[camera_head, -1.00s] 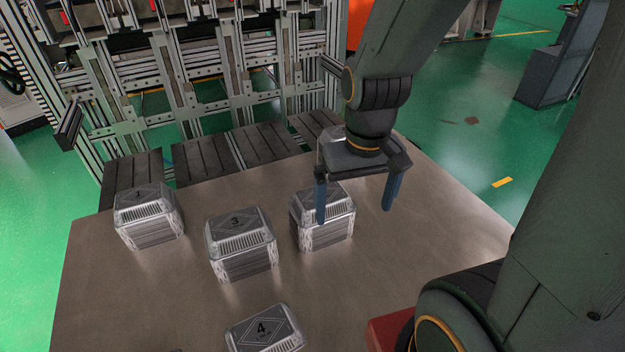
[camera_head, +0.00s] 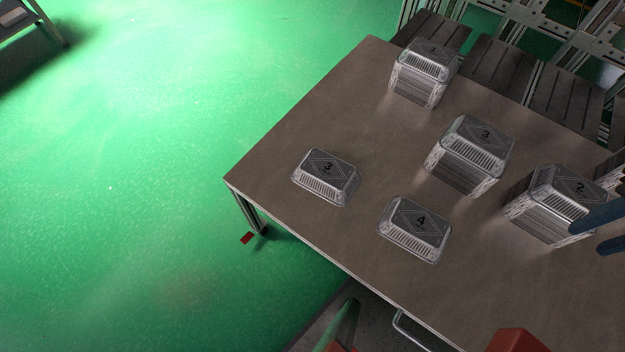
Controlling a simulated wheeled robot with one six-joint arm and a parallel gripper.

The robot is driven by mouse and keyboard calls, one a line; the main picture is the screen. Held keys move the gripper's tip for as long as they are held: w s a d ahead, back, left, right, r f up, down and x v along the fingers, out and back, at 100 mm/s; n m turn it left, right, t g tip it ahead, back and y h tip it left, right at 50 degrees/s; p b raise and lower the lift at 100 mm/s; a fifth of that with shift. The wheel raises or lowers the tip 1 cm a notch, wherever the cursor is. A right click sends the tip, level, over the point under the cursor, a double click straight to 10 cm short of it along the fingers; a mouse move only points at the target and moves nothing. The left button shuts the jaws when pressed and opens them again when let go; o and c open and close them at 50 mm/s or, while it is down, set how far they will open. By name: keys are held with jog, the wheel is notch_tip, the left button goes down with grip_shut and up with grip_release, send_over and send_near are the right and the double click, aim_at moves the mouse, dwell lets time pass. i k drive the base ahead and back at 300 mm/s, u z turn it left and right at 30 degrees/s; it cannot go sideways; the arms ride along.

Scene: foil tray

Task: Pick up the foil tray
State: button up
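Silver foil trays with ribbed sides and dark diamond labels sit on the brown table (camera_head: 310,130). A low one marked 3 (camera_head: 326,176) lies near the left edge, and a low one marked 4 (camera_head: 415,230) lies near the front edge. Taller tray pieces, possibly stacks, stand behind: one at the back (camera_head: 425,72), one marked 3 (camera_head: 469,155), one marked 2 (camera_head: 550,205). My gripper (camera_head: 586,240) shows only as two blue fingers at the right edge, apart with nothing seen between them. They overlap the right side of the tray marked 2; contact cannot be told.
Dark slatted platforms (camera_head: 500,66) and a metal frame (camera_head: 545,25) stand beyond the table's back edge. A red object (camera_head: 518,342) shows at the bottom. Bare table surrounds the two low trays. Open green floor (camera_head: 130,190) lies to the left.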

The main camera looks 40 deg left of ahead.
aim_at(333, 178)
jog(key=u, duration=0.5)
jog(key=k, duration=1.15)
jog(key=u, duration=1.1)
jog(key=i, duration=1.25)
jog(key=z, duration=0.35)
